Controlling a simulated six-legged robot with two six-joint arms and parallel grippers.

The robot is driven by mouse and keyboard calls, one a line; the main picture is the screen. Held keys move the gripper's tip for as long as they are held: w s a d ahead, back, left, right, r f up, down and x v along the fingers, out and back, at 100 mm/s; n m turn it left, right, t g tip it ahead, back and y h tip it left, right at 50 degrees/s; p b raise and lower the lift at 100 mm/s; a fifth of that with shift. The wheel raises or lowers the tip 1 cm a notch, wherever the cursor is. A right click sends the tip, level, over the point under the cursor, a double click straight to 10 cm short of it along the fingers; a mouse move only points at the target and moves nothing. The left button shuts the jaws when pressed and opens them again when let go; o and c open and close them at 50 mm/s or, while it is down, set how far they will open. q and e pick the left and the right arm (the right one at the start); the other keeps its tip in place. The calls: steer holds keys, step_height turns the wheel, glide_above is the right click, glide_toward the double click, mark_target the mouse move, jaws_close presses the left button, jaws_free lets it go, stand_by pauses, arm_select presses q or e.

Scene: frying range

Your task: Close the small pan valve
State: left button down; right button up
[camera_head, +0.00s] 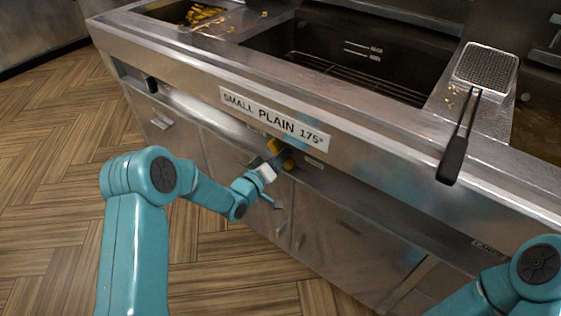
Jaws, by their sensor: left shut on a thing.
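The small pan valve's yellow handle (287,160) shows under the front edge of the frying range, just below the label "SMALL PLAIN 175°" (275,120). My left gripper (276,162) reaches in from the left and is shut on the yellow handle. The gripper hides part of the handle, so its full angle is hard to tell. My right arm shows at the lower right, but its gripper is out of view.
The steel range front (350,158) runs across the view above cabinet doors (330,240). A basket with a black handle (452,160) hangs over the edge at right. A fryer pan (345,60) is open above. Wooden floor (50,170) is clear at left.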

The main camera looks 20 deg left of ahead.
arm_select(q)
steer(key=n+b, duration=0.1)
steer(key=n, duration=0.2)
steer(key=shift+f+n+b, duration=0.1)
steer(key=shift+n+b, duration=0.2)
steer(key=shift+b, duration=0.05)
steer(key=n+b, duration=0.1)
steer(key=n, duration=0.3)
steer(key=shift+r+n, duration=0.2)
steer(key=shift+n, duration=0.1)
steer(key=c, duration=1)
jaws_free()
steer(key=shift+o, duration=0.2)
steer(key=p+v, duration=0.1)
steer(key=v, duration=1.5)
steer(key=shift+s, duration=0.2)
